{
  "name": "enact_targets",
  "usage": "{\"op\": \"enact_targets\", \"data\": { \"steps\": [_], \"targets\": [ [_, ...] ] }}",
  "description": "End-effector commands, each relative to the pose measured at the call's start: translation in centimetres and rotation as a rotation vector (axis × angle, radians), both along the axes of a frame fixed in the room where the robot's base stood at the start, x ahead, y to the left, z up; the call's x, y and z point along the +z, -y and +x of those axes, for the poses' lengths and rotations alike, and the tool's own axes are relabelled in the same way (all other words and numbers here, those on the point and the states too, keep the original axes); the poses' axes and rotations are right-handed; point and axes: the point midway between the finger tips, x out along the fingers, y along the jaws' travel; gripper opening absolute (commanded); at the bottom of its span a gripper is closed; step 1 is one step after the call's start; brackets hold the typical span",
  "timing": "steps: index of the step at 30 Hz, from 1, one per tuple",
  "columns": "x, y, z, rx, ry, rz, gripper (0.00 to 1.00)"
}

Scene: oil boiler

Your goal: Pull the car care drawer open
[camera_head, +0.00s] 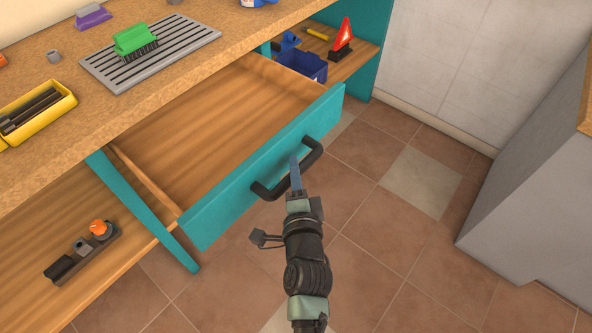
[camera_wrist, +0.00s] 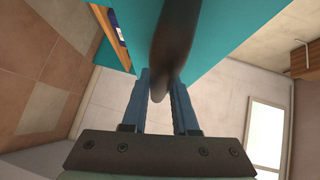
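The teal-fronted wooden drawer (camera_head: 262,165) stands well open under the workbench, and its inside looks empty. Its dark bar handle (camera_head: 266,190) is on the front panel. My gripper (camera_head: 295,172) is at the middle of the handle, reaching it from the front. In the wrist view, the two blue fingers (camera_wrist: 161,95) lie on either side of the dark handle (camera_wrist: 175,45), close against it. The fingers look closed on the bar, though the contact itself is partly hidden.
The workbench top (camera_head: 215,60) holds a green brush (camera_head: 132,38) on a slatted grate and a yellow tray (camera_head: 35,110). A blue bin (camera_head: 302,66) and a red warning triangle (camera_head: 342,36) sit on the right shelf. A grey cabinet (camera_head: 530,180) stands at right; tiled floor between is clear.

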Motion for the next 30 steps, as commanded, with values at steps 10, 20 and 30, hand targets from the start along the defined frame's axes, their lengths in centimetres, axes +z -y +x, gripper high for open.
{"op": "enact_targets", "data": {
  "steps": [10, 20, 30],
  "targets": [
    [0.0, 0.0, 0.0, 0.0, 0.0, -0.001, 0.57],
    [0.2, 0.0, -1.5, 0.0, -0.002, -0.001, 0.57],
    [1.0, -0.2, -7.6, 0.002, -0.003, -0.001, 0.57]
  ]
}}
